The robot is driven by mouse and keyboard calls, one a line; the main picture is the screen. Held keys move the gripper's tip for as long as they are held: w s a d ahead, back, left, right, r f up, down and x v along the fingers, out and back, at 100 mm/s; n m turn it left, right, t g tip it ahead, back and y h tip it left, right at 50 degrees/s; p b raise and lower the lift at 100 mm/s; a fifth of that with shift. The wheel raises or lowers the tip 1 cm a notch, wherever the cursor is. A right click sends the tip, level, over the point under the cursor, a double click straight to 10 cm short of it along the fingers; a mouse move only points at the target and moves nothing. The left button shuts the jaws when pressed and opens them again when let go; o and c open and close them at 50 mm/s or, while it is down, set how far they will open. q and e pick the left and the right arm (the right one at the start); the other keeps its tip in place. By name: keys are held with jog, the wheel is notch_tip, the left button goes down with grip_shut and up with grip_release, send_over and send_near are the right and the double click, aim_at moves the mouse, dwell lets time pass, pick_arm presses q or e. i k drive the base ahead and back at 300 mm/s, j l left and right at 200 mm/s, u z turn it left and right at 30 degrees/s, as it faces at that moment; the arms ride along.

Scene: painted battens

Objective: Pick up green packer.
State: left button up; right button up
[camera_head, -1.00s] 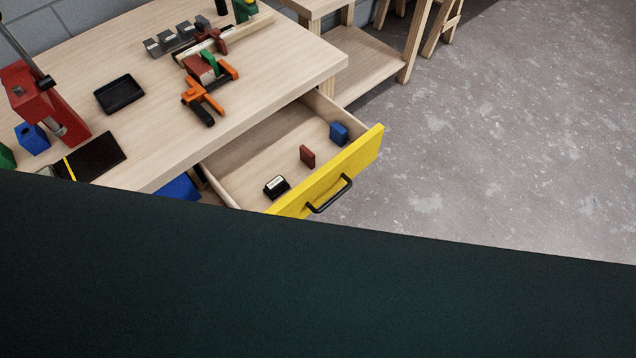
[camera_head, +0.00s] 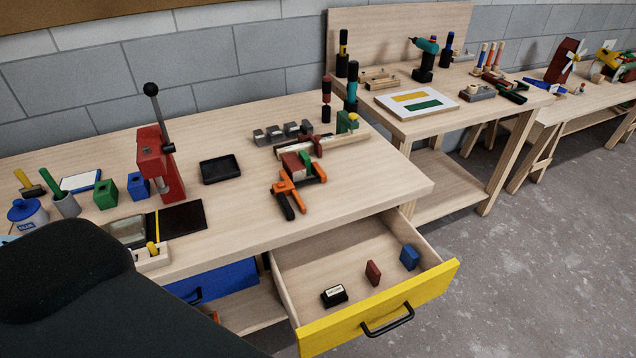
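The yellow-fronted drawer (camera_head: 428,292) stands open. In it lie a small blue block (camera_head: 409,257), a small dark red block (camera_head: 373,273) and a black piece with a white label (camera_head: 334,295). No green block shows in the drawer. Green pieces show on the bench: a small green part (camera_head: 306,160) by the orange clamp (camera_head: 287,198), a green block (camera_head: 346,122) at the batten's far end, and a green holder (camera_head: 105,195) at the left. I cannot tell which, if any, is the packer. Neither gripper is in view.
The workbench (camera_head: 245,215) holds a red press (camera_head: 158,165), a black tray (camera_head: 220,168) and a blue holder (camera_head: 138,187). A second bench (camera_head: 450,122) with a drill (camera_head: 425,60) stands behind right. Concrete floor (camera_head: 540,250) is clear at right. A dark shape fills the lower left.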

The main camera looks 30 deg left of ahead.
aim_at(304, 157)
jog(key=i+l+u, duration=0.1)
jog(key=u, duration=0.4)
jog(key=i+l+u, duration=0.2)
jog(key=l, duration=0.25)
jog(key=l+u, duration=0.25)
jog(key=l, duration=0.2)
jog(key=i+l, duration=0.15)
jog(key=l, duration=0.4)
jog(key=i+l+u, duration=0.1)
jog(key=l, duration=0.4)
jog(key=i+l, duration=0.1)
jog(key=l, duration=0.45)
jog(key=i+l, duration=0.1)
jog(key=l, duration=0.4)
jog(key=i+l+u, duration=0.1)
jog(key=l, duration=0.45)
